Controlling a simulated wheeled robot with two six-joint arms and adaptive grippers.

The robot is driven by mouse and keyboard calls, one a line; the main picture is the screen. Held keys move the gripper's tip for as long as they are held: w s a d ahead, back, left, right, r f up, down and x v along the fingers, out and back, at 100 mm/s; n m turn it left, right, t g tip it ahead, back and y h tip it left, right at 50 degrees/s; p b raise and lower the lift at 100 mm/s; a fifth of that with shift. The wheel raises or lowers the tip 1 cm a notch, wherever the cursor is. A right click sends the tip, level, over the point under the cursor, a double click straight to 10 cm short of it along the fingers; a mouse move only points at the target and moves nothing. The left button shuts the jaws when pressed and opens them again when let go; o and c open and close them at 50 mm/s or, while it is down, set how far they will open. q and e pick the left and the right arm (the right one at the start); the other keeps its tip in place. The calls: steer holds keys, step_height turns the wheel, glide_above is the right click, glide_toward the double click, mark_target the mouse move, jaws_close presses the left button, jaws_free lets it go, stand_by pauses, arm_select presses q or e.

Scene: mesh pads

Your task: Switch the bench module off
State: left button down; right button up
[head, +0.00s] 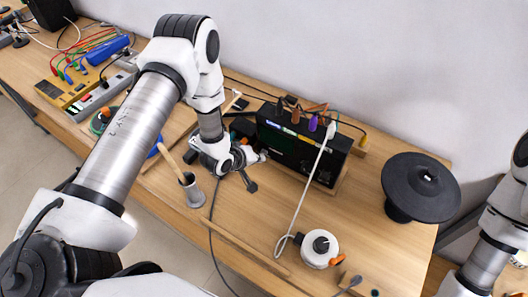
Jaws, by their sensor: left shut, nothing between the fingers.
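The bench module appears to be the black box (302,143) on the wooden bench, near the wall. It has a dark screen, a strip of coloured labels and several coloured plugs along its top. My left gripper (248,168) is shut and empty, low over the bench just left of the module's front. I cannot tell whether its fingertips touch the module. The power switch cannot be made out, and the gripper may hide part of the module's left side. My right arm shows at the right edge, but its gripper is out of view.
A black round pad (421,187) stands right of the module. A white round device (320,248) with a black knob and a cable sits in front. A metal cup (192,190) with a wooden stick is left of the gripper. A yellow meter (72,92) lies far left.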

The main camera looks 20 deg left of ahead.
arm_select(q)
steer(key=shift+s+a, duration=0.1)
steer(key=shift+s, duration=0.35)
steer(key=s, duration=0.2)
steer(key=s+p, duration=0.1)
steer(key=s, duration=0.3)
steer(key=shift+a, duration=0.4)
stand_by(1.6)
